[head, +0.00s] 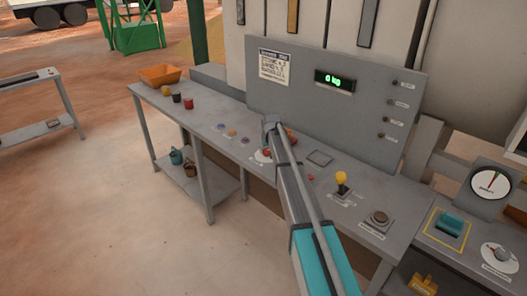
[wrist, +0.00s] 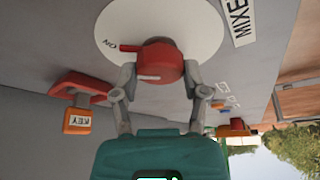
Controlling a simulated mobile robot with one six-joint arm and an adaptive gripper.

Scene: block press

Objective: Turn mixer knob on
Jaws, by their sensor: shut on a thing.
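The mixer knob (wrist: 160,62) is red and round, with a white mark, on a white disc (wrist: 200,35) in the wrist view. A red tab on its left side points toward the upside-down word ON. My gripper (wrist: 159,76) is shut on the knob, one grey finger on each side. A MIXER label (wrist: 240,20), partly cut off, lies right of the disc. In the head view, my arm reaches over the desk and mostly hides the knob; a little red and white shows beside it (head: 262,155).
A red key switch with an orange KEY tag (wrist: 77,121) is close to the gripper's left in the wrist view. In the head view, a yellow-topped lever (head: 341,178) and a round button (head: 379,217) stand right of my arm. A display (head: 334,80) reads 0 kg.

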